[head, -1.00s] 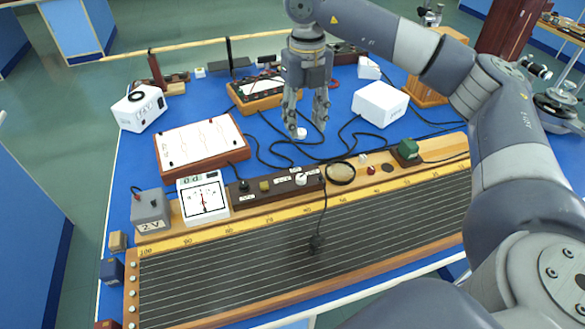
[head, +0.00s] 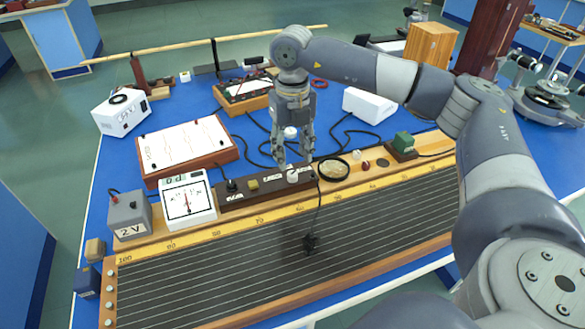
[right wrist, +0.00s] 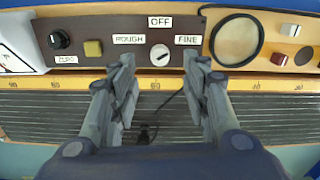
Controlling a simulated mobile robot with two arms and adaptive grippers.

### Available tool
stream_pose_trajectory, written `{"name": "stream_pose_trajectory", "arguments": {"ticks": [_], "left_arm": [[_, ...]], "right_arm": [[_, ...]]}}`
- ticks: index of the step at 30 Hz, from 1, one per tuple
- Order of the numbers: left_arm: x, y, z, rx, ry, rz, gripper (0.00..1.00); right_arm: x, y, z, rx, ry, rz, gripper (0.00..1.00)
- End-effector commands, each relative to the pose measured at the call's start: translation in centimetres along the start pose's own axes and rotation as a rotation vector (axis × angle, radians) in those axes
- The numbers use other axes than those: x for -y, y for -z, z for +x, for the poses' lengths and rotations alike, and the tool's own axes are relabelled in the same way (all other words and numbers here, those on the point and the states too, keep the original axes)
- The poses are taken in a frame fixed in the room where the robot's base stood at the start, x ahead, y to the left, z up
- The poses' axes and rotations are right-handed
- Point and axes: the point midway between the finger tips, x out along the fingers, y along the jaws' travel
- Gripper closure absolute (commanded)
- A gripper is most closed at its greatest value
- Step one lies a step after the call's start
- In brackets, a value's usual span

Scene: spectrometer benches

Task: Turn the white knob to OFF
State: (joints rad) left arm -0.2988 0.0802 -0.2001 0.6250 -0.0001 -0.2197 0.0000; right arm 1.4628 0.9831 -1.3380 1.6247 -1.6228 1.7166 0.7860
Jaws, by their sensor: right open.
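The white knob (head: 293,175) sits on the dark brown control strip (head: 240,196). In the right wrist view the white knob (right wrist: 160,55) has the OFF label (right wrist: 160,22) above it, ROUGH (right wrist: 129,39) to its left and FINE (right wrist: 188,40) to its right. A dark slanted mark shows on its face; which end points is too small to tell. My right gripper (head: 293,164) is open, fingers pointing down at the knob. In the right wrist view its fingertips (right wrist: 158,61) lie either side of the knob, apparently not touching it. My left gripper is out of view.
A black ZERO knob (right wrist: 59,40) and yellow button (right wrist: 93,48) share the strip. A magnifier ring (head: 333,169) lies just right. A white meter (head: 187,200) and grey 2 V box (head: 129,215) stand left. The ruled wire board (head: 270,250) lies in front; black cables run behind.

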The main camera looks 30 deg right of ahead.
Motion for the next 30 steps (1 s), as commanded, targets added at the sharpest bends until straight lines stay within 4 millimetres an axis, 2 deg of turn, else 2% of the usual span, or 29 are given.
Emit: {"name": "stream_pose_trajectory", "arguments": {"ticks": [3,9,14,21,23,27,30], "left_arm": [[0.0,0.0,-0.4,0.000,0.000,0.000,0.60],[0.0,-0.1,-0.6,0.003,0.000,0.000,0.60],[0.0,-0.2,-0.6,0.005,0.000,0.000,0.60],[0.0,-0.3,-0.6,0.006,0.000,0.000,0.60],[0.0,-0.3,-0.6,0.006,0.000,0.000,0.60],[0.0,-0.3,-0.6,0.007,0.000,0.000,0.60],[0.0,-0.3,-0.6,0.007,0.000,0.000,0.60]], "right_arm": [[0.1,0.1,2.3,-0.004,0.002,0.000,0.57],[0.0,0.0,4.9,-0.001,0.001,0.000,0.57],[0.0,0.0,5.7,0.001,0.000,0.000,0.57],[0.0,0.0,5.8,0.001,0.000,0.000,0.57],[0.0,0.0,5.8,0.001,0.000,0.000,0.69],[0.0,0.0,5.8,0.000,0.000,0.000,1.00],[0.0,0.0,5.8,0.000,0.000,0.000,1.00]]}}
